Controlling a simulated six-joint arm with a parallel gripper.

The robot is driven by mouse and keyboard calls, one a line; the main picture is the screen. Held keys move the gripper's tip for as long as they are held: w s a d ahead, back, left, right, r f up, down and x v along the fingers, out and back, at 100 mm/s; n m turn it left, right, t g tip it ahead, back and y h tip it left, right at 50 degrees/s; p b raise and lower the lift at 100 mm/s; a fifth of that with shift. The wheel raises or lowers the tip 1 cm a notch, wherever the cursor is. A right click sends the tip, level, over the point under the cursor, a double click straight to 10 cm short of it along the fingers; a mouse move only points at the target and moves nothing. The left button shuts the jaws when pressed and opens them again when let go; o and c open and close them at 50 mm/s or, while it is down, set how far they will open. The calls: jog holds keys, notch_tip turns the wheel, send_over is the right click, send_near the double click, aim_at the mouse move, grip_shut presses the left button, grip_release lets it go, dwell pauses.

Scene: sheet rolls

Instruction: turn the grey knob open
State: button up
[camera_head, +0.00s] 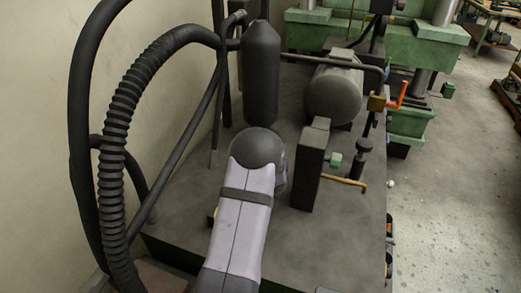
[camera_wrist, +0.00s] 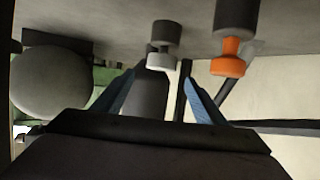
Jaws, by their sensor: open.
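The grey knob (camera_wrist: 160,62) is a small light-grey piece on a dark round stem. In the wrist view it shows just above centre, between the tips of my gripper (camera_wrist: 161,74). My gripper's two blue fingers stand apart, one on each side of the knob in the picture. I cannot tell how far the knob lies from the fingertips, and no contact shows. In the head view my arm's lilac link and dark round joint block the view of my gripper, and I cannot make out the grey knob there.
An orange knob (camera_wrist: 228,60) on a dark stem is right of the grey one. The head view shows an upright dark cylinder (camera_head: 261,75), a horizontal grey tank (camera_head: 334,92), a dark box (camera_head: 309,168) and thick black hoses (camera_head: 112,150) at left. The dark deck's front right is clear.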

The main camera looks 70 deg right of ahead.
jog(key=shift+w+d+f+m+g+h, duration=0.15)
jog(key=shift+w+m+g+h, duration=0.35)
jog(key=shift+w+m+g, duration=0.7)
jog(key=shift+s, duration=0.15)
jog(key=shift+d, duration=0.2)
jog(key=shift+p+x, duration=0.65)
jog(key=shift+x, duration=2.85)
jog(key=shift+f, duration=0.15)
jog(key=c, duration=1)
